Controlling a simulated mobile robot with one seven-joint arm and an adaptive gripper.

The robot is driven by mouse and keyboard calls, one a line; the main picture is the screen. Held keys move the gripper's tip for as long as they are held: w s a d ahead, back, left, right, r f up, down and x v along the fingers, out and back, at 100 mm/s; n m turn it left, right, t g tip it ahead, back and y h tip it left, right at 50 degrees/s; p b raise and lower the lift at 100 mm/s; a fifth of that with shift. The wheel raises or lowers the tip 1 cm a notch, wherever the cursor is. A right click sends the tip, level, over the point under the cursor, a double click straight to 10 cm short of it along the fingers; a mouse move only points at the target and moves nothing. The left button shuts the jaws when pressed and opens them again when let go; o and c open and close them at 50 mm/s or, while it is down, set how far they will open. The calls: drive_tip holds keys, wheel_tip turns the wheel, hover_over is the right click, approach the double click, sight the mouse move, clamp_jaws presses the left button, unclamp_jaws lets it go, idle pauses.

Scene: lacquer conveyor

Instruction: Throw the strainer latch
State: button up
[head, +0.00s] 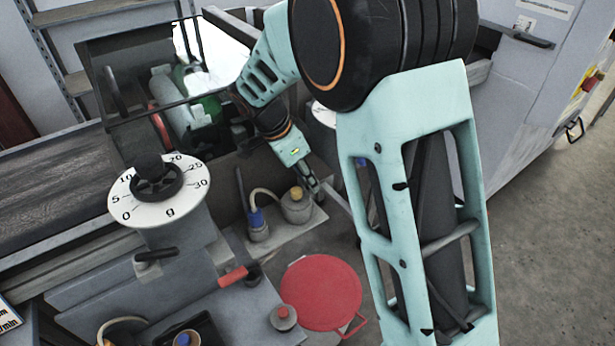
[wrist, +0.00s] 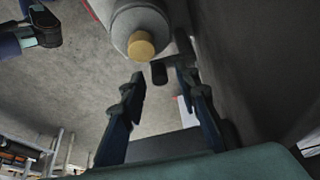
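A grey rounded pot with a tan cap, which looks like the strainer (head: 297,209), stands on a pale ledge in the head view. It also shows at the top of the wrist view (wrist: 133,18), its tan cap facing the camera. A short dark tab, possibly the latch (wrist: 158,73), sticks out beside the pot. My gripper (head: 314,187) is at the right side of the pot. In the wrist view my gripper (wrist: 160,84) is open, its fingertips either side of the dark tab's line. I cannot tell whether anything touches.
A blue-collared fitting (head: 257,222) with a hose stands left of the pot. A dial with a black knob (head: 158,181), a red-handled lever (head: 233,276) and a red round lid (head: 322,294) are nearby. A dark wall (wrist: 240,60) runs close along the gripper's right in the wrist view.

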drive_tip(key=v, duration=1.2)
